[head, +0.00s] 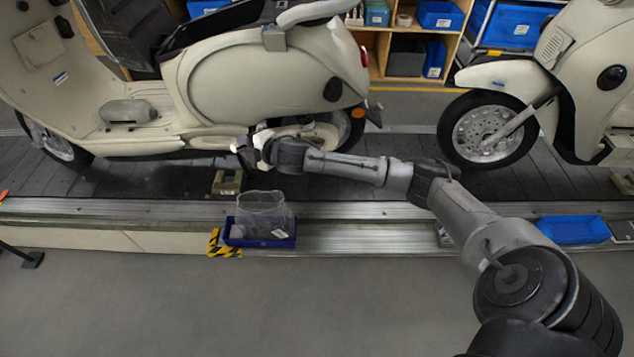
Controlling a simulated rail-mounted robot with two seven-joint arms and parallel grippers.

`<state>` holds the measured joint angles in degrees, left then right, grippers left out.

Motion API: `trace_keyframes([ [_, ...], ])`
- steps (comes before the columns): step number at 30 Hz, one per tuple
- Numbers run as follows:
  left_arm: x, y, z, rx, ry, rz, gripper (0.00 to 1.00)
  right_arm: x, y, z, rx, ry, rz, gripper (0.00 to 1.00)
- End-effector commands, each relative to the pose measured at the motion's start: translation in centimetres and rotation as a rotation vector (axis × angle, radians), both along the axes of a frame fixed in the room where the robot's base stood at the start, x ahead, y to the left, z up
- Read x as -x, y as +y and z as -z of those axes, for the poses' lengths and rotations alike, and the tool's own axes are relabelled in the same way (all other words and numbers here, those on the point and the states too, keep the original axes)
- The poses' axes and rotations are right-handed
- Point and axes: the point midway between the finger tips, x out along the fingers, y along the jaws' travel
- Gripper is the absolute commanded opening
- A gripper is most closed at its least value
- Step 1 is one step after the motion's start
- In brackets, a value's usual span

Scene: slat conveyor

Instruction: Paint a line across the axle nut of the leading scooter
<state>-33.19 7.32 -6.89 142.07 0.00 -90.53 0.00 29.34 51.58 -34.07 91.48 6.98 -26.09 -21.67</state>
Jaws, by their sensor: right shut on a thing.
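Two cream scooters face left on the slat conveyor (400,178). The leading scooter (228,82) is at the left, with its rear wheel (350,130) partly behind my right arm. Its axle nut cannot be made out; the gripper, arm and bodywork crowd that area. My right gripper (248,150) is at the leading scooter's lower rear side, in front of the rear wheel area. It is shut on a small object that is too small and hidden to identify. I cannot tell whether it touches the scooter. My left gripper is not in view.
The second scooter (590,65) stands at right, its front wheel (488,130) close behind my right arm. A blue tray with a clear bag (262,212) sits at the conveyor's front edge. Another blue tray (572,230) is at right. Shelves with blue bins (438,15) stand behind.

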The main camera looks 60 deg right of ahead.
Motion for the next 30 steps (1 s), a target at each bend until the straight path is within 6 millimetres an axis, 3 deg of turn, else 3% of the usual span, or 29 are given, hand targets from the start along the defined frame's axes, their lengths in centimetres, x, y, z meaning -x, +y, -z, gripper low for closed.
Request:
trace_keyframes([
  [1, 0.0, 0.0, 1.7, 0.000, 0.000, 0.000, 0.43, 0.1, -1.0, 2.0, -0.005, -0.028, -0.025, 0.05],
  [8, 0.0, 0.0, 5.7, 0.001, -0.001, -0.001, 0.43, 0.5, -4.9, 5.8, -0.016, -0.166, -0.147, 0.05],
  [13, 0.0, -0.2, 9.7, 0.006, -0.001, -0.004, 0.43, 1.5, -8.3, 9.9, -0.032, -0.276, -0.219, 0.05],
  [21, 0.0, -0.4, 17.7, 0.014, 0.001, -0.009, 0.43, 5.0, -14.5, 18.0, -0.078, -0.457, -0.282, 0.05],
  [30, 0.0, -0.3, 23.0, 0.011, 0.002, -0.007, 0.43, 8.9, -18.3, 23.1, -0.099, -0.568, -0.285, 0.05],
])
